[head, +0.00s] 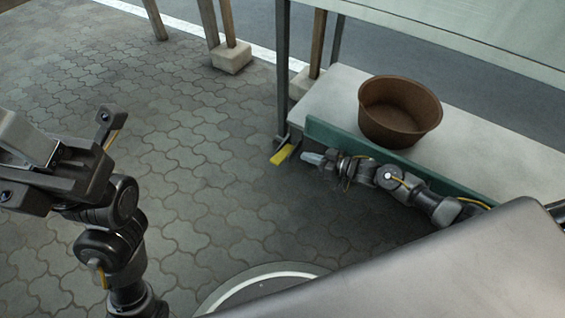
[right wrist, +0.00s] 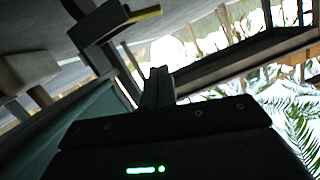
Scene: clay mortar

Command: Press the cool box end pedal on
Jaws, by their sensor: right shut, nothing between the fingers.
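The yellow end pedal (head: 284,154) juts out low over the paving at the near left end of the long pale cool box (head: 335,95) with a green side. In the right wrist view the pedal's yellow edge (right wrist: 146,13) shows at the top, on a dark bracket. My right gripper (head: 311,157) is shut and empty, just right of the pedal, with a small gap seen between them.
A brown round tub (head: 399,110) stands on the pale top above my right forearm. A dark post (head: 282,70) rises behind the pedal. Wooden posts in pale blocks (head: 231,56) stand farther back. The paving (head: 200,120) left of the pedal is clear.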

